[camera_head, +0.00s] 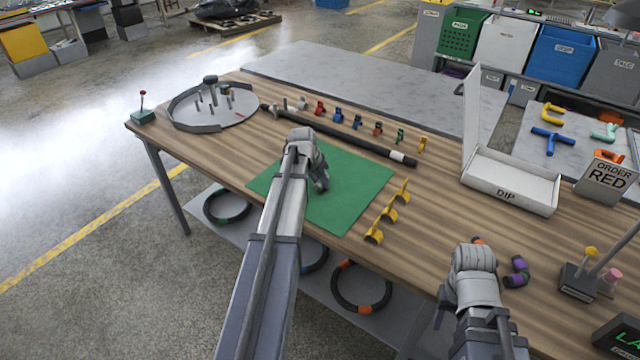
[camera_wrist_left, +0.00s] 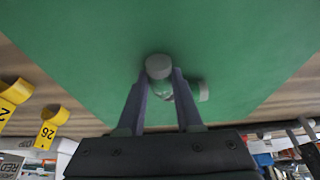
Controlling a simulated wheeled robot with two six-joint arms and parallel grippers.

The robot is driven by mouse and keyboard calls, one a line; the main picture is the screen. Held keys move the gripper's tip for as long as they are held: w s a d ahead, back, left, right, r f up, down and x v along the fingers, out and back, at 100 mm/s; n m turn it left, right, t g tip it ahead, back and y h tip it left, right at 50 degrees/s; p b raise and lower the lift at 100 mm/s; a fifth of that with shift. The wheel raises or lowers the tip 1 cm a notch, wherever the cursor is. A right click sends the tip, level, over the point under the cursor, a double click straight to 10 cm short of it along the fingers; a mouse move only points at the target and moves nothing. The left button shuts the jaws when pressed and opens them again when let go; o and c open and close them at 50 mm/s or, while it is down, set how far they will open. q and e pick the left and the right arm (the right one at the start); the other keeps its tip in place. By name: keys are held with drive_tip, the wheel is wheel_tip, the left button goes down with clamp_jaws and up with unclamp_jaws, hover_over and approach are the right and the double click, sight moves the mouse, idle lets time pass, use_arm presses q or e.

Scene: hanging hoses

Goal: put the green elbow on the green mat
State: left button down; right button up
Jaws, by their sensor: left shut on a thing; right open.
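The green mat (camera_head: 352,190) lies flat on the wooden table, partly covered by my left arm. My left gripper (camera_head: 320,186) is over the mat, pointing down. In the left wrist view my left gripper (camera_wrist_left: 168,88) is shut on the green elbow (camera_wrist_left: 158,68), whose rounded ends look grey-green. Only mat shows behind the elbow there; I cannot tell whether they touch.
A purple-ended dark elbow (camera_head: 518,270) lies right of my right gripper. Yellow clips (camera_head: 388,214) stand right of the mat. A black hose (camera_head: 340,134) and several small coloured fittings lie behind it. A white open box (camera_head: 510,180) stands further right.

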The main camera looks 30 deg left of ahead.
use_arm(q)
drive_tip(key=shift+f, duration=0.15)
drive_tip(key=c, duration=0.6)
unclamp_jaws()
drive_tip(key=p+v, duration=1.1)
drive_tip(key=v, duration=0.1)
